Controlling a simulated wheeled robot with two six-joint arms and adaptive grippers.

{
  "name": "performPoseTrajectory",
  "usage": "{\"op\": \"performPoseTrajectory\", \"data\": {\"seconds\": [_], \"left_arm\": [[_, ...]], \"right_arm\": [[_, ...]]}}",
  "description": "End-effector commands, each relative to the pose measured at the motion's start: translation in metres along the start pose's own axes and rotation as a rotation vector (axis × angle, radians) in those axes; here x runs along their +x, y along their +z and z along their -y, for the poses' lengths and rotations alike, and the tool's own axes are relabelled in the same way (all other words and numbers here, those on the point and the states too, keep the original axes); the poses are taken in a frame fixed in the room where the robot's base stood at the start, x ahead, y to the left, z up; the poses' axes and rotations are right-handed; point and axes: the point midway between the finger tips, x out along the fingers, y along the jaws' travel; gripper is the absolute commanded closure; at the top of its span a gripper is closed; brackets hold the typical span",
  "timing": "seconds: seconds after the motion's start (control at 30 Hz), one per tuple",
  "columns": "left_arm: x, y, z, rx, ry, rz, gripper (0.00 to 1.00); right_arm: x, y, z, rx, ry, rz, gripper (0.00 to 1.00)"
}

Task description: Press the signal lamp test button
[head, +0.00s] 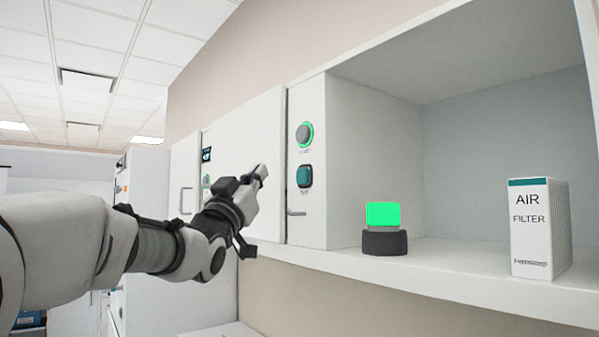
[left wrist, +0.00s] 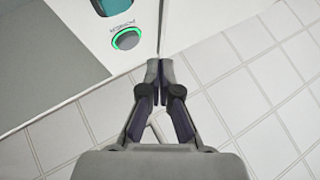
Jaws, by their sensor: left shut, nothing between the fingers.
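A round grey button with a lit green ring (head: 304,134) sits on the white front panel, and it also shows in the left wrist view (left wrist: 126,39). Below it in the head view is a square teal button (head: 304,176); its edge shows in the left wrist view (left wrist: 112,4). Their small labels are too blurred to read. A lamp with a lit green block (head: 382,214) on a dark round base stands on the shelf. My left gripper (head: 262,171) is shut and empty, left of both buttons and apart from them. In the left wrist view its fingertips (left wrist: 159,72) meet. My right gripper is out of view.
A white air filter box (head: 540,230) stands on the shelf (head: 450,270), right of the lamp. The space before the panel looks free.

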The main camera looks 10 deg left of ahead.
Motion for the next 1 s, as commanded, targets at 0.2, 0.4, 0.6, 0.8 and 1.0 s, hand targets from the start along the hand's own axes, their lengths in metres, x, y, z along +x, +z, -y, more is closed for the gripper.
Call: {"op": "performPoseTrajectory", "data": {"seconds": [0.2, 0.4, 0.6, 0.8, 1.0], "left_arm": [[0.027, 0.013, -0.017, 0.001, 0.001, 0.003, 1.0], [0.042, 0.028, -0.029, 0.001, 0.0, 0.001, 1.0], [0.046, 0.034, -0.034, 0.0, 0.0, 0.001, 1.0], [0.046, 0.034, -0.034, 0.0, 0.0, 0.001, 1.0], [0.046, 0.033, -0.034, 0.0, 0.0, 0.001, 1.0]], "right_arm": [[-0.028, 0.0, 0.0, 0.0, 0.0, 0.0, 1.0], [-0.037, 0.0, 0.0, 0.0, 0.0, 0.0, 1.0], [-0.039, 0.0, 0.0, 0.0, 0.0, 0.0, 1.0], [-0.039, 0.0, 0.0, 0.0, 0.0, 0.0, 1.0], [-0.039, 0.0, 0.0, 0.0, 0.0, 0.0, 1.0]]}}
